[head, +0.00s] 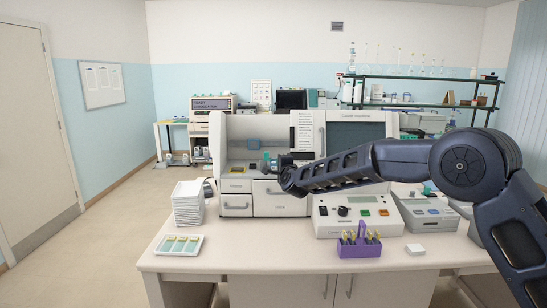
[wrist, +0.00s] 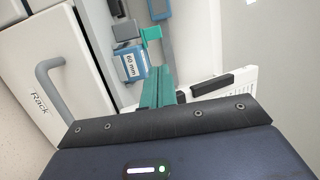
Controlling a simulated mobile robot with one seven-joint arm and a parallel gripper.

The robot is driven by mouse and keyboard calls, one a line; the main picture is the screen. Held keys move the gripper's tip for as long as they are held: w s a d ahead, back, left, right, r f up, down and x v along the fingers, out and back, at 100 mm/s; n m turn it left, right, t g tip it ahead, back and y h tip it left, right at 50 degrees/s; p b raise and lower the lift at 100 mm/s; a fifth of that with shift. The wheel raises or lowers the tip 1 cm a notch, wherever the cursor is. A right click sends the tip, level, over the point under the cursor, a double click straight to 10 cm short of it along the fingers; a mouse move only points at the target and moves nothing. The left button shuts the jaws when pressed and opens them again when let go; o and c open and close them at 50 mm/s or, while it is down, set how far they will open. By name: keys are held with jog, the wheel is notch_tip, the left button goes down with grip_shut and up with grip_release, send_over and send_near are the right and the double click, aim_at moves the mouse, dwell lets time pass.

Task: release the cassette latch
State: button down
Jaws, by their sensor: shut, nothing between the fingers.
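My gripper (wrist: 163,72) has teal fingers closed together with nothing between them. In the head view my gripper (head: 269,162) reaches into the open front bay of the white staining machine (head: 258,127). In the wrist view a grey-blue block (wrist: 132,66) labelled "60 mm" is just left of the fingers. A small teal bracket-like part (wrist: 151,33) lies beyond the fingertips; I cannot tell whether it is the cassette latch. Whether the fingers touch anything is unclear. In the head view my arm hides part of the machine's front.
The white "Rack" drawer (wrist: 28,78) with a grey handle (wrist: 52,85) is left in the wrist view. On the bench stand a stack of white trays (head: 188,204), a slide tray (head: 179,245), a purple rack (head: 359,243) and a control box (head: 333,224).

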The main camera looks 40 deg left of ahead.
aim_at(274, 162)
jog(key=shift+x, duration=5)
jog(key=shift+r, duration=0.1)
jog(key=shift+s+a, duration=0.65)
jog(key=shift+a, duration=0.05)
jog(key=shift+s, duration=0.1)
jog(key=v, duration=1)
